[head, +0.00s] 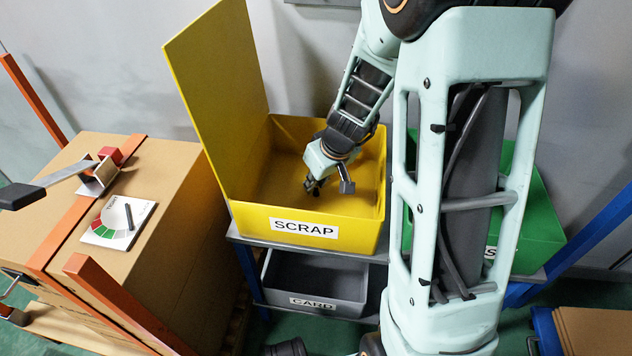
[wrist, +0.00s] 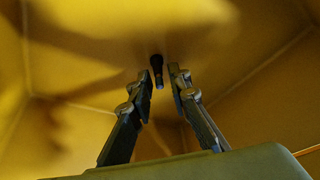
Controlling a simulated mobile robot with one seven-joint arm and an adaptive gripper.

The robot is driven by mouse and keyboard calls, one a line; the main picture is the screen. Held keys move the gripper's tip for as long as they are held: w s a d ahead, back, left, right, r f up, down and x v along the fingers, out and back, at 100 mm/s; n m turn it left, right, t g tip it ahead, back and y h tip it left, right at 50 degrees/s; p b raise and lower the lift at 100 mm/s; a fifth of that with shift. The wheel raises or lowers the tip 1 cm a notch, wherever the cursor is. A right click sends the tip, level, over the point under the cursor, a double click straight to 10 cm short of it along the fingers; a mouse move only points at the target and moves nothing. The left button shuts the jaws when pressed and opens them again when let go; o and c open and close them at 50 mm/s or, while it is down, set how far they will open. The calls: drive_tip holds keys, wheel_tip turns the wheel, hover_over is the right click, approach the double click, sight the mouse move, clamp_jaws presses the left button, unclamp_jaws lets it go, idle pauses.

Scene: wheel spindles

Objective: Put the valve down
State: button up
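The valve (wrist: 157,70) is a small dark stem, seen in the wrist view between and just beyond my fingertips. A narrow gap shows between it and the right finger; it is very close to the left finger, and I cannot tell if they touch. My gripper (wrist: 163,77) is open, its fingers a little apart. In the head view my gripper (head: 313,186) points down inside the yellow bin (head: 245,220) labelled SCRAP. I cannot tell whether the valve rests on the bin floor. In the head view the valve cannot be made out clearly.
The yellow bin's lid (head: 215,90) stands raised at the left. A grey bin (head: 315,283) labelled CARD is below. A green bin (head: 530,215) stands right, partly behind my arm. Cardboard boxes (head: 170,220) with a dial card (head: 118,222) are at the left.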

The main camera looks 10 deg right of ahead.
drive_tip(key=shift+o, duration=0.4)
drive_tip(key=shift+r, duration=0.2)
drive_tip(key=p+v, duration=0.4)
drive_tip(key=v, duration=0.7)
drive_tip(key=shift+s+r+p, duration=0.2)
drive_tip(key=shift+r+p, duration=0.15)
drive_tip(key=shift+p, duration=0.05)
drive_tip(key=shift+w+d+r, duration=0.1)
